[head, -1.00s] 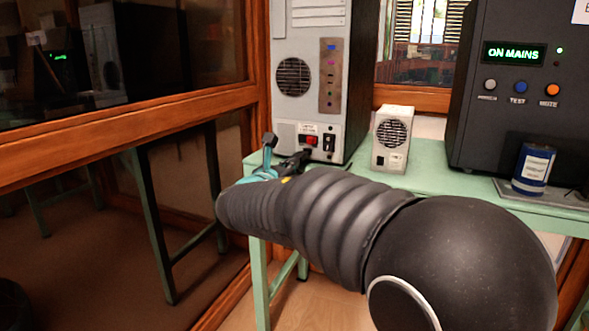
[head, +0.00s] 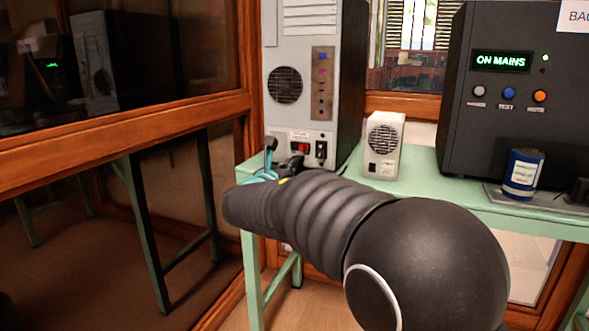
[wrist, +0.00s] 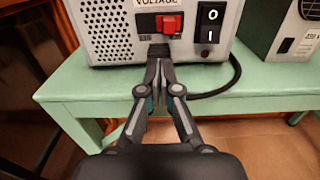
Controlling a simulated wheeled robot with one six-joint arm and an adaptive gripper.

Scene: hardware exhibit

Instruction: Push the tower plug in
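The tower (head: 300,110) is a pale grey computer case with a fan grille, standing on the green table with its back panel facing me. In the wrist view its lower panel (wrist: 110,35) has a red voltage switch and a black rocker switch. The dark tower plug (wrist: 158,50) is at the panel just below the red switch; how deep it sits I cannot tell. My gripper (wrist: 160,68) is shut, its fingertips together right against the plug's near end. A black cable (wrist: 215,92) curves from behind the fingers to the right. In the head view my gripper (head: 290,165) is small beside the tower's base.
A small pale box with a fan grille (head: 383,145) stands right of the tower. Farther right are a dark unit reading ON MAINS (head: 490,110) and a blue can (head: 523,175). The green table (head: 425,185) has bare room in front. A wood-framed glass partition (head: 120,125) stands at left.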

